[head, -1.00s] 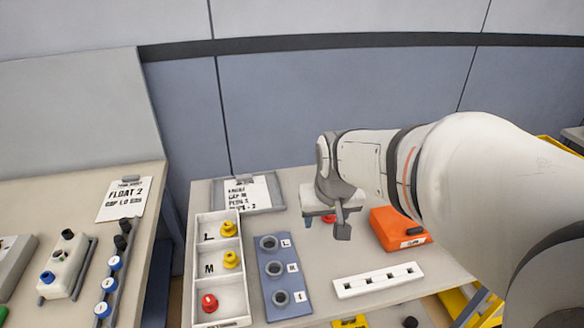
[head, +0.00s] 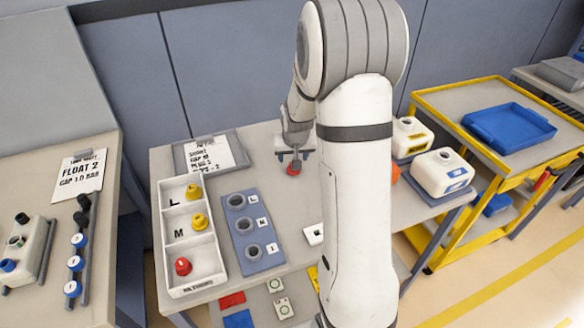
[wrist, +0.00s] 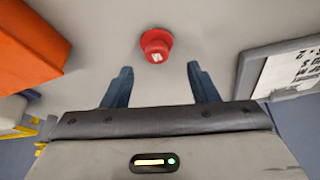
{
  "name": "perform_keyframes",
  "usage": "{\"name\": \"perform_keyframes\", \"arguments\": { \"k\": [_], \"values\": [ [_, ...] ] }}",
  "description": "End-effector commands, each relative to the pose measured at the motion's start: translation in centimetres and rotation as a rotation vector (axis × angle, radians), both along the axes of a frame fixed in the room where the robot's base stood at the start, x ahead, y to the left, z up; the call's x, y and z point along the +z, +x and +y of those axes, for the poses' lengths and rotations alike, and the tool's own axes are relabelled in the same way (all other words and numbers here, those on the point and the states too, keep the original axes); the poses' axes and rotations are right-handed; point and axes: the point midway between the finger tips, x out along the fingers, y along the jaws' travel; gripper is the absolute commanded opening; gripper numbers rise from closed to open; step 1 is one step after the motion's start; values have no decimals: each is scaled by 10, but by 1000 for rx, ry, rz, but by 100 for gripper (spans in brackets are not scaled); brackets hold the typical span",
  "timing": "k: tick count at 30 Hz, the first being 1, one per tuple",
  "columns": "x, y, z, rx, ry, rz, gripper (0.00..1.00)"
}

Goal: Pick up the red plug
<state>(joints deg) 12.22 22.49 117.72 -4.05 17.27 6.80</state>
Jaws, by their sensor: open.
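A red plug (head: 293,169) stands alone on the grey table, and it also shows in the wrist view (wrist: 156,44) with a small white mark on it. My gripper (head: 293,154) is over it in the head view, pointing down. In the wrist view my open gripper (wrist: 160,82) has its two fingers apart, with the plug just beyond the fingertips and roughly centred between them. Nothing is held. A second red piece (head: 183,266) sits in the front compartment of the white tray (head: 205,276).
The tray also holds two yellow pieces (head: 199,221). A blue-grey block (head: 268,264) with three sockets stands right of it. A clipboard (head: 182,160) lies behind. An orange box (wrist: 30,45) is near my gripper. My arm hides part of the table.

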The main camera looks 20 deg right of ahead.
Motion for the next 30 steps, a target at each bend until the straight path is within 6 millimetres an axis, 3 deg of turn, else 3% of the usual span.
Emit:
{"name": "perform_keyframes", "arguments": {
  "k": [9, 19, 30],
  "values": [
    [-39, 8, -6, 0, 1, 3, 54],
    [-44, 11, -6, 2, 0, 1, 54],
    [-44, 11, -6, 2, 0, 1, 23]
  ]
}}
